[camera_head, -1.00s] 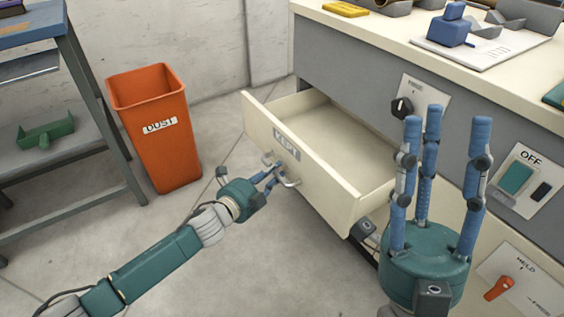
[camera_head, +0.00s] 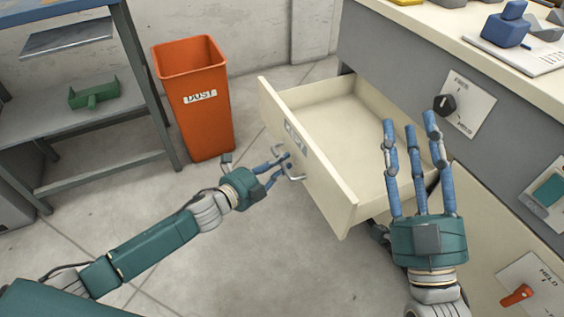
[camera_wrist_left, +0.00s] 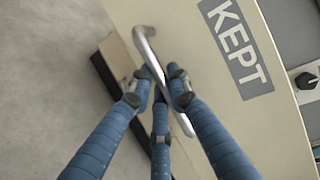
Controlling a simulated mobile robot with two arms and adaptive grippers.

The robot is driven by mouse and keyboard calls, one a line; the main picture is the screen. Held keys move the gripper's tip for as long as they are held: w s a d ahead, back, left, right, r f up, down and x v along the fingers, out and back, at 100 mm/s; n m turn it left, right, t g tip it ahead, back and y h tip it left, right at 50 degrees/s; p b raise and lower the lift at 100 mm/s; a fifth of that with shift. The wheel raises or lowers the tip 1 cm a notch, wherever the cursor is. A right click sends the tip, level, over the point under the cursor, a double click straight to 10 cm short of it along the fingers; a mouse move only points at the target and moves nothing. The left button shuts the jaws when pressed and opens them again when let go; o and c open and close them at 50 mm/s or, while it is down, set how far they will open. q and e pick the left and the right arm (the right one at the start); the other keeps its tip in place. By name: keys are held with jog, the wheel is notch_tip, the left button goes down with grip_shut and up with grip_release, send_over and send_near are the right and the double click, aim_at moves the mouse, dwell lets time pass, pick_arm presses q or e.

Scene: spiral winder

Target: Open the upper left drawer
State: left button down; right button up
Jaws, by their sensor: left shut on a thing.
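The cream drawer (camera_head: 338,205) labelled KEPT stands pulled well out of the grey cabinet, and its inside looks empty. Its metal bar handle (camera_head: 297,178) is on the front panel. My left gripper (camera_head: 280,168) is shut on the handle. In the left wrist view its blue fingers (camera_wrist_left: 160,95) close around the handle (camera_wrist_left: 152,55), beside the KEPT label (camera_wrist_left: 240,48). My right gripper (camera_head: 410,125) has its three blue fingers extended and spread, empty. It shows in front of the drawer's right side and hides part of it.
An orange DUST bin (camera_head: 195,125) stands on the floor left of the drawer. A metal shelf unit (camera_head: 130,150) with a green tray (camera_head: 93,92) is at the far left. The cabinet has a black knob (camera_head: 445,104) and an orange switch (camera_head: 517,294). Floor before the drawer is clear.

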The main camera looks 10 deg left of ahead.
pick_arm(q)
jog(key=c, duration=1.6)
grip_release()
jog(key=shift+c, duration=0.2)
jog(key=shift+s, duration=0.1)
jog(key=v, duration=1.1)
jog(key=shift+s+a, duration=0.2)
jog(key=shift+s, duration=0.1)
jog(key=shift+r, duration=0.1)
